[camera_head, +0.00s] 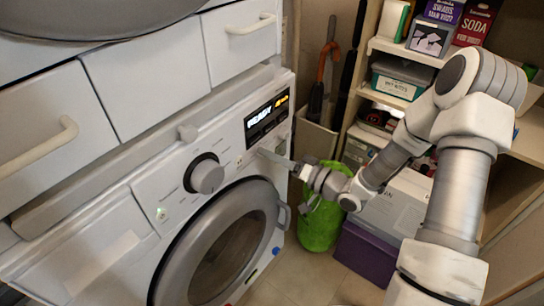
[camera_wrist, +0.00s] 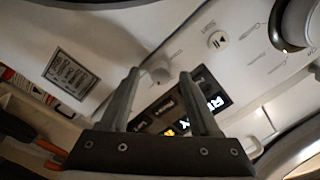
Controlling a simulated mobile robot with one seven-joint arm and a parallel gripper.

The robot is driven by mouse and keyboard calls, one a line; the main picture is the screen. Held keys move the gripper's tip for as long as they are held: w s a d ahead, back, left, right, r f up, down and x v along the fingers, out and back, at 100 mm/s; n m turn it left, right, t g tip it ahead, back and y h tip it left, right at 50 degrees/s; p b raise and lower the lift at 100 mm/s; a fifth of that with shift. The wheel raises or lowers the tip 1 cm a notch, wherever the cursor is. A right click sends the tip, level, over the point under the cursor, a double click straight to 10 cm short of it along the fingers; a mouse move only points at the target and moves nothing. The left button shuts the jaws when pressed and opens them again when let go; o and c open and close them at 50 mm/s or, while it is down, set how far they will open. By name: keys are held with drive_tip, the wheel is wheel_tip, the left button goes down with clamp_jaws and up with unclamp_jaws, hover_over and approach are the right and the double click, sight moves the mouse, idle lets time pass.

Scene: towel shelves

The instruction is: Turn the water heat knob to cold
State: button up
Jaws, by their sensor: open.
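The washing machine's front panel (camera_head: 165,195) carries a large silver dial (camera_head: 207,176) left of the lit READY display (camera_head: 268,118). The dial also shows at the upper right of the wrist view (camera_wrist: 300,25). A small pale knob (camera_wrist: 160,74) sits beside the display in the wrist view, between my finger outlines; its label is not readable. In the wrist view my gripper (camera_wrist: 157,75) is open and empty, fingers either side of the knob; contact cannot be told.
The round door (camera_head: 222,245) with its handle (camera_head: 284,217) is below the panel. White drawers (camera_head: 145,75) are above. A green bag (camera_head: 322,222), a purple box (camera_head: 365,262) and loaded shelves (camera_head: 375,95) stand to the right.

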clamp_jaws()
idle(0.3)
drive_tip(key=shift+n, duration=0.4)
drive_tip(key=n+b, duration=0.6)
drive_tip(key=n, duration=0.4)
drive_tip(key=shift+a+n+h+b, duration=0.1)
drive_tip(key=shift+n+h+b, duration=0.2)
drive_tip(key=shift+n+h, duration=0.1)
idle(0.5)
unclamp_jaws()
drive_tip(key=shift+r, duration=0.1)
